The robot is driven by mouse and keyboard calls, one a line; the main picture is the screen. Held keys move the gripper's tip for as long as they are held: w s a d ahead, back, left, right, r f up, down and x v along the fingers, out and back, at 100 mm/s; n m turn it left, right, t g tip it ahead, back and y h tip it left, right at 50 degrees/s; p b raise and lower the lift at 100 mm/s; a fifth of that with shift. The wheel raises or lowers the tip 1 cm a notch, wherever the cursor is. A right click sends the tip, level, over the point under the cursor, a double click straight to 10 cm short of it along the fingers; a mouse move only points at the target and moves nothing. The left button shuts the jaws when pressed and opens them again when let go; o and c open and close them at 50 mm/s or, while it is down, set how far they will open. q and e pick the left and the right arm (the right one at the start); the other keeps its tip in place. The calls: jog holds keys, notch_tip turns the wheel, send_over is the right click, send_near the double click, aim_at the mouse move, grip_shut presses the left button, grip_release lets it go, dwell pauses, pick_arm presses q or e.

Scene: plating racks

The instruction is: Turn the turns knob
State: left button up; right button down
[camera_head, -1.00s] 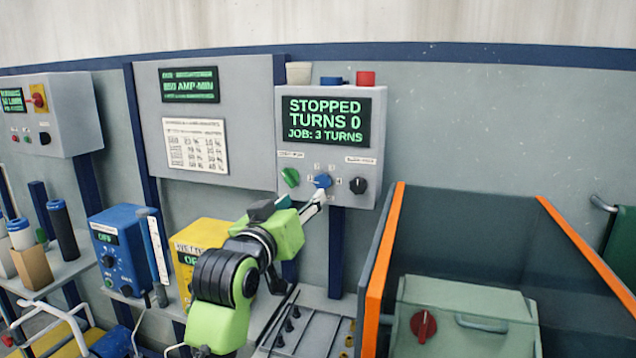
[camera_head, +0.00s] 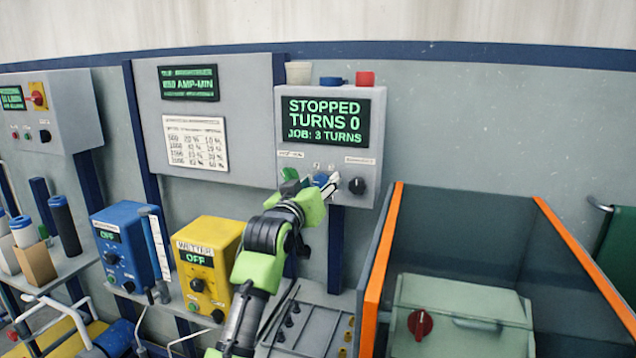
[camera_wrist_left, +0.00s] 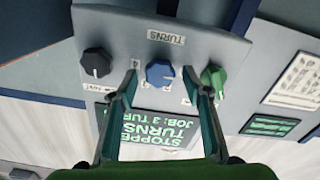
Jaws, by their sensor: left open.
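The turns knob is the blue knob (camera_head: 321,179) in the middle of the row on the grey control box (camera_head: 366,98). In the left wrist view the blue knob (camera_wrist_left: 160,74), beside a TURNS label, lies between my fingers. My left gripper (camera_head: 324,186) is open at the box front; its fingertips (camera_wrist_left: 160,78) stand on either side of the knob with gaps. Whether they reach its depth is unclear. The display (camera_head: 325,121) reads STOPPED, TURNS 0, JOB: 3 TURNS. My right gripper is not in view.
A green knob (camera_wrist_left: 214,76) and a black knob (camera_head: 357,186) flank the blue one, close to my fingers. A yellow box (camera_head: 208,262) and a blue box (camera_head: 124,247) stand lower left. An orange-edged tank (camera_head: 386,255) stands at right.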

pick_arm(q)
jog(key=c, duration=1.1)
